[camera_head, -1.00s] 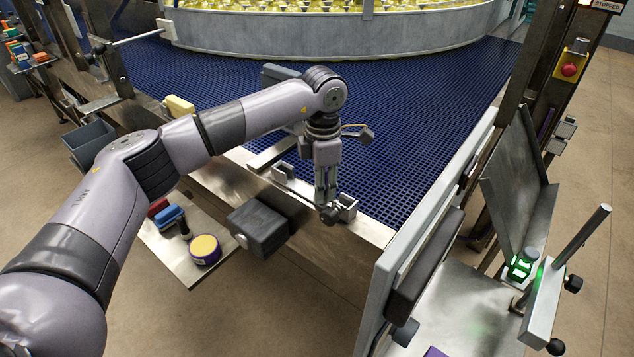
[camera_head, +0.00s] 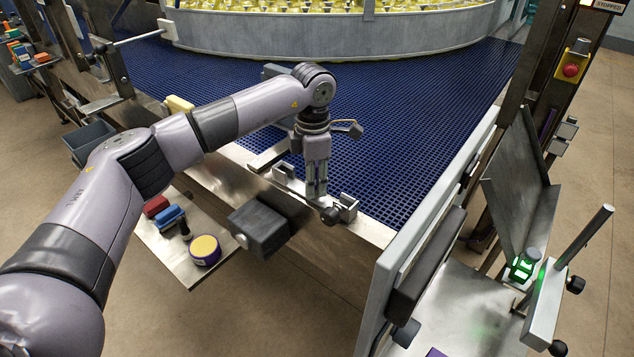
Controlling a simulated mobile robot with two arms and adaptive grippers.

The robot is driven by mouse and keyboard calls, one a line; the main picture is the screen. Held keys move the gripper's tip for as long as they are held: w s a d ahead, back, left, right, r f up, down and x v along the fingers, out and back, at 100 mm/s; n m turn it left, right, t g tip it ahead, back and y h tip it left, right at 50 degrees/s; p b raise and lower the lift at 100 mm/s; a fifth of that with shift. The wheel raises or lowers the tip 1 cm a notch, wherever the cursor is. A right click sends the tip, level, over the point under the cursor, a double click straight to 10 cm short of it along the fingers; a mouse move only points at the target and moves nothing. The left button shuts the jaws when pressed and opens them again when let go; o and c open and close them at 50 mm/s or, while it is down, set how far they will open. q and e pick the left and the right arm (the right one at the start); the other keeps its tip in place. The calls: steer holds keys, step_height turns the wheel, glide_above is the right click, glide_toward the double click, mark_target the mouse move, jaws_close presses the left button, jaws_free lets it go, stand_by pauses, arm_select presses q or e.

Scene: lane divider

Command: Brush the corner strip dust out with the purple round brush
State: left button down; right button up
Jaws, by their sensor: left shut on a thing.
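My left gripper (camera_head: 316,190) is shut at the front metal edge of the blue mesh belt (camera_head: 400,130), beside a small bracket with a dark knob (camera_head: 330,215). What sits between its fingers is too small to make out. A round purple thing with a yellow top (camera_head: 205,250) stands on the metal tray (camera_head: 178,262) below the belt edge. I cannot tell whether it is the purple round brush or a tub. Corner strip dust cannot be made out. My right gripper is out of view.
A dark grey box (camera_head: 260,230) juts out from the belt's front side. A grey side wall (camera_head: 425,265) bounds the belt at right.

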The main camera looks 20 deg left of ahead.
mark_target(324, 200)
arm_select(q)
steer(key=shift+a, duration=0.2)
steer(key=shift+w+a, duration=0.3)
steer(key=shift+a, duration=0.3)
steer(key=shift+w+a, duration=0.25)
steer(key=shift+a, duration=0.35)
steer(key=shift+d, duration=0.1)
steer(key=shift+s+d, duration=0.3)
steer(key=shift+d, duration=0.4)
steer(key=shift+s+d, duration=0.3)
steer(key=shift+d, duration=0.4)
steer(key=shift+d, duration=0.1)
steer(key=shift+s+d, duration=0.25)
steer(key=shift+d, duration=0.4)
steer(key=shift+s+d, duration=0.25)
steer(key=shift+d, duration=0.35)
